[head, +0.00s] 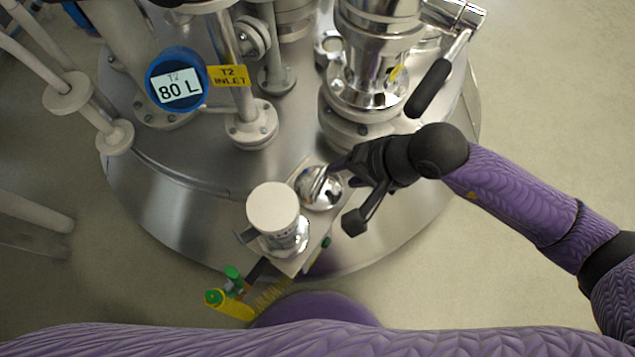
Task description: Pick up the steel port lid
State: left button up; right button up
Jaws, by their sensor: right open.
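A shiny round steel piece with a raised bar on top, which looks like the steel port lid (321,189), sits on a light flat plate near the front of the vessel top. My right gripper (345,192) comes in from the right and is open. One dark finger reaches the lid's upper right edge in the picture, and the other lies to the lower right of it. The gripper looks empty; I cannot tell whether it touches the lid. My left gripper is not in view.
A white-capped steel container (274,212) stands close beside the lid, lower left. A valve with a black handle (428,88) rises behind my right gripper. A blue 80 L gauge (176,77) and pipes stand at upper left. Green and yellow fittings (230,300) are in front.

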aim_at(324, 170)
jog(key=a+f+b, duration=0.1)
jog(key=w+a+f+b, duration=0.1)
jog(key=a+b, duration=0.1)
jog(key=a, duration=0.1)
jog(key=shift+w+f, duration=0.4)
jog(key=shift+r, duration=0.2)
grip_shut()
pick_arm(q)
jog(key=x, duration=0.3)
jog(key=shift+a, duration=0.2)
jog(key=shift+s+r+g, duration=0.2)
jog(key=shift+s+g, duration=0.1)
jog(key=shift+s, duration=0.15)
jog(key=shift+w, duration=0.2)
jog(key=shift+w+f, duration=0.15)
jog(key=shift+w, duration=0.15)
